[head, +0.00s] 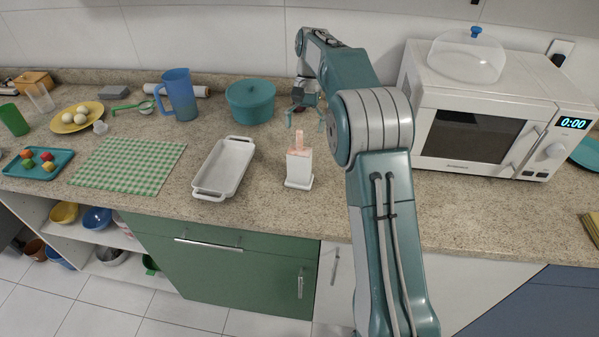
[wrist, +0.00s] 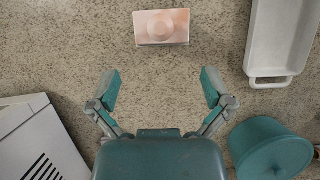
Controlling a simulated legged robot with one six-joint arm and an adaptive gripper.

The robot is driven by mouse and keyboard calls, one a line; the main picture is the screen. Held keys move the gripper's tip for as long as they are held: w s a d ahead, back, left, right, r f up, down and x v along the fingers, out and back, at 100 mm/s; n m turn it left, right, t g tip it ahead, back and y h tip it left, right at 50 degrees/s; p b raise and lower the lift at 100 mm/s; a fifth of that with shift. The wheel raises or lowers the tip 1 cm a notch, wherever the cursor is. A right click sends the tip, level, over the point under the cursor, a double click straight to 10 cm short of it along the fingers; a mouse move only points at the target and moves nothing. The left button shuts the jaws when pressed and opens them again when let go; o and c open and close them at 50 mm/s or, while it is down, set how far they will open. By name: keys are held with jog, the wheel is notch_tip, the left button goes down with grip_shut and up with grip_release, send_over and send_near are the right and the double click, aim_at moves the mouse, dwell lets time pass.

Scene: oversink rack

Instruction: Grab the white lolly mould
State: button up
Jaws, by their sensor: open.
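The white lolly mould (head: 299,168) stands upright on the counter, right of the white baking dish, with a pinkish piece sticking up from its top. In the wrist view the mould (wrist: 161,27) is seen from above at the top centre, with a pink-orange top and a round knob. My gripper (head: 304,112) hangs behind the mould, near the teal pot. In the wrist view my gripper (wrist: 160,78) is open and empty, its two fingers spread wide. The mould lies beyond the fingertips, apart from them, and roughly centred between them.
The white dish (head: 224,168) lies to the left of the mould. The teal lidded pot (head: 250,101) stands behind left, and a blue jug (head: 178,94) farther left. A white microwave (head: 480,115) fills the right. The counter close around the mould is clear.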

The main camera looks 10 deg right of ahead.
aim_at(300, 157)
jog(key=x, duration=0.3)
jog(key=shift+s+a+f, duration=0.1)
jog(key=shift+a+f, duration=0.1)
jog(key=shift+a, duration=0.1)
jog(key=x, duration=0.4)
jog(key=shift+f, duration=0.3)
jog(key=shift+d, duration=0.1)
jog(key=c, duration=1.1)
